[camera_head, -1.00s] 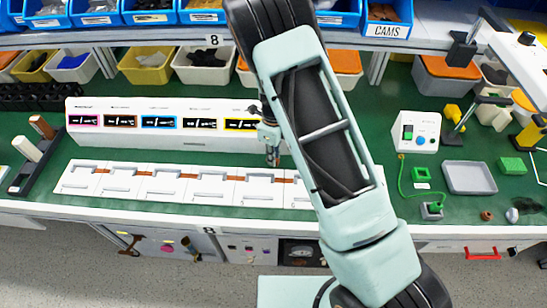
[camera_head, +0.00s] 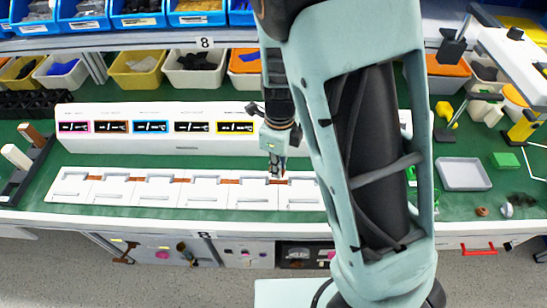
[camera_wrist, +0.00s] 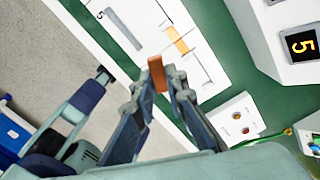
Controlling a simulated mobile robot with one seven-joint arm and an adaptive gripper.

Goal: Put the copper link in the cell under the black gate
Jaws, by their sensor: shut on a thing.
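My gripper (camera_head: 276,170) is low over the right part of a row of white cells (camera_head: 205,198). In the wrist view its fingers (camera_wrist: 157,88) are shut on the copper link (camera_wrist: 156,72), a small copper-brown block standing out past the fingertips. The link is over or close to the white row; I cannot tell whether it touches. A copper-coloured strip (camera_wrist: 177,40) lies in the white row beyond it. Behind the row, a white panel carries several displays; the fourth, the black-framed gate display (camera_head: 194,127), is left of my gripper.
A yellow-framed display (camera_head: 235,127) is on the panel just left of my gripper. A grey tray (camera_head: 464,174) and a green block (camera_head: 505,160) lie at the right. A black rack (camera_head: 22,175) stands at the left. My arm hides the row's right end.

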